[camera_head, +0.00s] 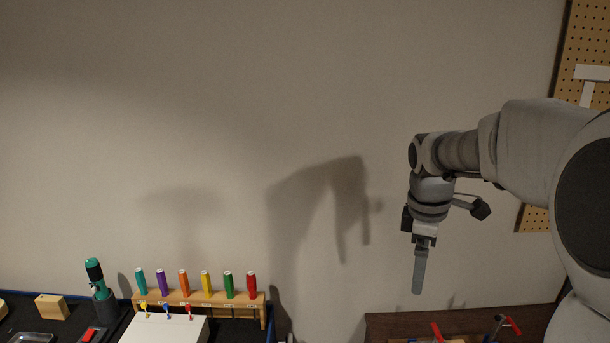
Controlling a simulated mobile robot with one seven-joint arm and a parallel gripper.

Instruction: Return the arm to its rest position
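My gripper (419,268) hangs pointing down at the right of the head view, in front of the bare wall. Its fingers show edge-on as one narrow grey shape, so I cannot tell if they are apart or together. No object shows at the fingertips. My arm reaches in from the right edge, bent down at the wrist. The gripper is above a dark wooden surface (385,324) at the bottom right, with a visible gap between them.
A wooden rack (205,299) of several coloured-handle tools stands at lower left. Near it are a white box (165,330), a teal-black tool (97,278) and a wooden block (52,307). Red-handled tools (513,325) lie at lower right. A pegboard (582,50) hangs upper right.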

